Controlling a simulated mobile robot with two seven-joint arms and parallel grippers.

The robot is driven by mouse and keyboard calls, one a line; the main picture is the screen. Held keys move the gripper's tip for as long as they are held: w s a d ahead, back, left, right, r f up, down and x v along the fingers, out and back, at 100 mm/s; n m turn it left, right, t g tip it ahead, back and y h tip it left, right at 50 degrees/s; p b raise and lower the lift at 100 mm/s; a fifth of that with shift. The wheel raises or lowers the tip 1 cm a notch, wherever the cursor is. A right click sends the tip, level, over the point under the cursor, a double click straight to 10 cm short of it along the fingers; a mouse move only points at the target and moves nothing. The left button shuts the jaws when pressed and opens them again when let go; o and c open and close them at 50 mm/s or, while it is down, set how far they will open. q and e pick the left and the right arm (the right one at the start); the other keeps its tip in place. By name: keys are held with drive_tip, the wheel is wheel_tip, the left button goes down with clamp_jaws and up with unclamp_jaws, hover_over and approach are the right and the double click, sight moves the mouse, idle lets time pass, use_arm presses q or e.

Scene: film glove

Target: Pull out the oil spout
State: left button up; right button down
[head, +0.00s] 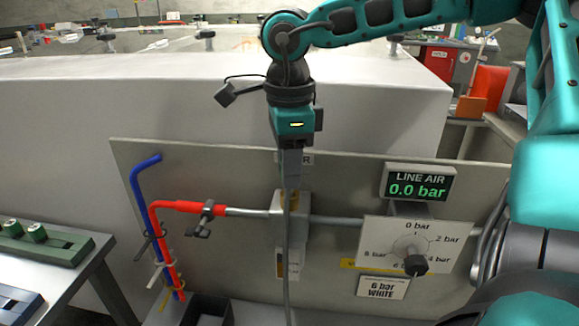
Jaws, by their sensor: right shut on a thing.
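My right gripper (290,160) points straight down in the middle of the head view, in front of the grey panel. Its fingers are shut on a thin grey tube-like piece (287,260), which looks like the oil spout. This piece runs down past the front of a pale block (276,228) to the bottom edge of the view. The fingers hide its upper end, and its lower end is out of view. I cannot tell whether the piece touches the block. My left gripper is not in view.
A grey pipe (335,221) crosses the panel (140,165), with red (180,207) and blue (141,170) hoses at left. At right are the LINE AIR display (419,184), reading 0.0 bar, and a dial plate (385,236). A dark open box (208,310) stands below.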

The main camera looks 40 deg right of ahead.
drive_tip(key=shift+r+p, duration=1.1)
drive_tip(key=shift+r, duration=0.7)
drive_tip(key=shift+r+p, duration=0.9)
drive_tip(key=shift+r, duration=0.6)
